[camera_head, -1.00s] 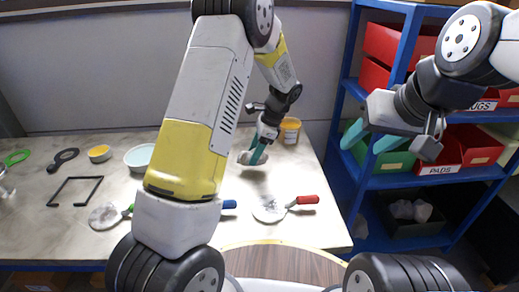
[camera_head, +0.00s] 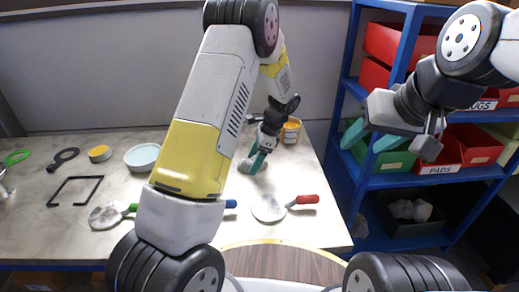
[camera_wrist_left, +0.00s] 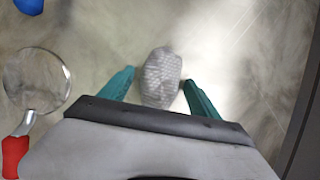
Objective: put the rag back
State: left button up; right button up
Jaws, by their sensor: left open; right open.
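A crumpled grey-white rag (camera_head: 244,165) lies on the workbench near its right end. In the left wrist view the rag (camera_wrist_left: 161,77) sits between the two teal fingers of my left gripper (camera_wrist_left: 160,82), with a gap visible on each side. My left gripper (camera_head: 257,160) is open, pointing down at the bench, and partly hides the rag in the head view. My right gripper (camera_head: 369,138) is open and empty, held up in front of the blue shelf. A dark bin (camera_head: 391,228) with pale crumpled cloths (camera_head: 410,210) stands on the low shelf.
A red-handled round tool (camera_head: 270,208) lies just in front of the rag. A yellow-orange tub (camera_head: 291,130) stands behind my left gripper. A white bowl (camera_head: 142,157) and a black frame (camera_head: 75,190) are further left. The blue shelf (camera_head: 398,181) holds labelled red bins.

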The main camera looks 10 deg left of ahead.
pick_arm(q)
jog(key=shift+r, duration=0.1)
jog(key=s+v, duration=0.1)
jog(key=v, duration=1.1)
jog(key=s+a+r+n+t+h, duration=0.1)
jog(key=s+a+r+n+h, duration=0.15)
jog(key=r, duration=0.45)
jog(key=s+a+r+n+t+h, duration=0.1)
jog(key=s+r+n+t, duration=0.1)
jog(key=s, duration=0.6)
jog(key=s+a+r+n+t+h, duration=0.1)
jog(key=s+a+r+n+t, duration=0.1)
jog(key=s+r+n, duration=0.2)
jog(key=s+a+r+n+t+h, duration=0.2)
jog(key=s+n, duration=0.4)
jog(key=s, duration=0.5)
jog(key=shift+s+r+n, duration=0.35)
jog(key=shift+r, duration=0.3)
